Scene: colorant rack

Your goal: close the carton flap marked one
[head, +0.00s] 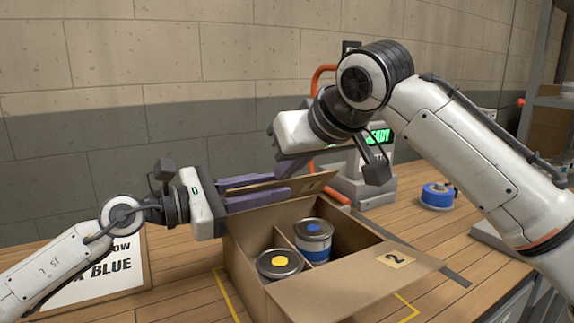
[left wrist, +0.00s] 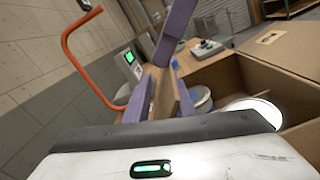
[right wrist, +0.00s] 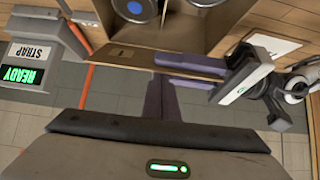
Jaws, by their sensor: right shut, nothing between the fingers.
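The open carton (head: 240,262) stands on the wooden table. Its far flap (head: 322,180) stands up along the back edge and carries a small dark mark in the right wrist view (right wrist: 132,56), too small to read. The near right flap (head: 350,283) is marked 2 and folded outward. My left gripper (head: 288,190) is open at the far flap, and its purple fingers lie either side of the cardboard in the left wrist view (left wrist: 166,105). My right gripper (right wrist: 160,95) is shut and empty, just behind the far flap, close to the left fingers.
Two cans, one with a yellow dot (head: 279,263) and one with a blue dot (head: 313,240), stand in the carton. Behind are a device with a green READY screen (head: 380,136) and an orange rail. A blue tape roll (head: 437,195) lies right. A sign (head: 115,270) stands left.

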